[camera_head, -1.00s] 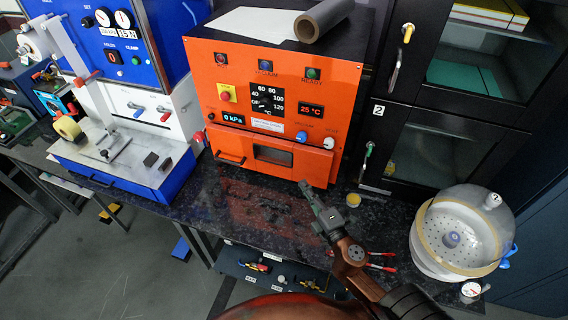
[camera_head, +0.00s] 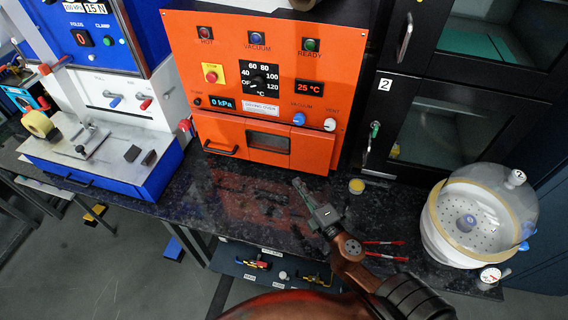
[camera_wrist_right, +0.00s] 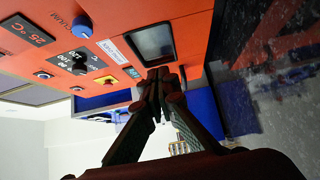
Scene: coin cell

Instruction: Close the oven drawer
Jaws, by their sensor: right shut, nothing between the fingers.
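The orange oven (camera_head: 262,45) stands at the back centre of the dark bench. Its drawer (camera_head: 226,132) is the low orange front with a dark window (camera_head: 268,141) and a handle (camera_head: 220,150) on the left. The drawer front looks close to the oven body; I cannot tell whether a small gap remains. My right gripper (camera_head: 299,186) is shut and empty, low in front of the drawer's right part. In the right wrist view its fingertips (camera_wrist_right: 158,76) overlap the orange front below the window; contact cannot be told. My left gripper is out of view.
A blue and white machine (camera_head: 115,105) stands left of the oven. Black cabinets (camera_head: 440,120) are at the back right. Bench left of my gripper is clear.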

